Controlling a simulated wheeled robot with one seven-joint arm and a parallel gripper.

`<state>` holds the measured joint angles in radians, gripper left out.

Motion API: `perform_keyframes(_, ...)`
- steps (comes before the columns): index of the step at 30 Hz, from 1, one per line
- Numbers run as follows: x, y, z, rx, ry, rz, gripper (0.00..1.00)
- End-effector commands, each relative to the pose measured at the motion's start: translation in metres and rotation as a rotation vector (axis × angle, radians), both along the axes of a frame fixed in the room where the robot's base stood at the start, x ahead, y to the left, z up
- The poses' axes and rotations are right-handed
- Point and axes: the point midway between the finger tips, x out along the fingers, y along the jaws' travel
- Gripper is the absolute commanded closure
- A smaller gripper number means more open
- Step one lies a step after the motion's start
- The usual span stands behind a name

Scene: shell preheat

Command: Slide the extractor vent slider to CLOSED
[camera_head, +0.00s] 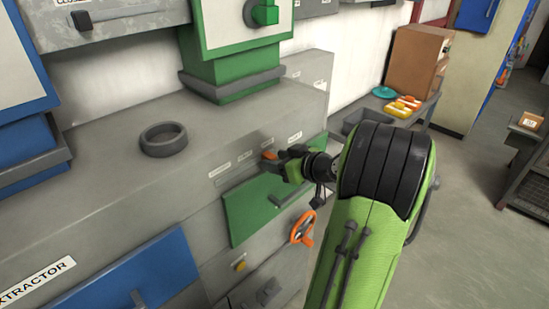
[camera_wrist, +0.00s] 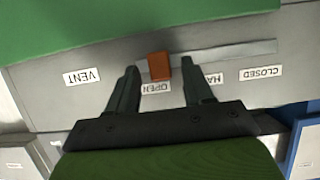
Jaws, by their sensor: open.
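The vent slider is a small orange block (camera_wrist: 159,66) on a pale straight track (camera_wrist: 230,52) in the wrist view. It sits at the track's end by the OPEN label (camera_wrist: 156,88). The HALF label (camera_wrist: 212,79), partly hidden by a finger, and the CLOSED label (camera_wrist: 261,74) lie farther right, upside down. My gripper (camera_wrist: 160,70) is open, with one finger on each side of the block. I cannot tell whether either finger touches it. The head view shows the orange block (camera_head: 269,155) beside my gripper (camera_head: 280,160), with CLOSED (camera_head: 220,169) to its left.
A green panel (camera_head: 250,211) lies just below the slider in the head view, with an orange handwheel (camera_head: 302,227) under it. A dark ring (camera_head: 163,140) lies on the grey top. A blue panel (camera_head: 130,277) is at lower left. Open floor (camera_head: 470,220) is at right.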

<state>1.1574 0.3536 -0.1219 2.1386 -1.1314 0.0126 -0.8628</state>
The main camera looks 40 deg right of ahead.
Motion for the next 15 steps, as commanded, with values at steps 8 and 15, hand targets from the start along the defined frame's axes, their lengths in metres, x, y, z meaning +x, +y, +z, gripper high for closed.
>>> perform_keyframes(8,0.0147,0.0006,-0.0059,0.000,0.000,-0.001,0.49)
perform_keyframes(15,0.0141,0.0005,-0.0060,0.001,0.000,-0.001,0.67)
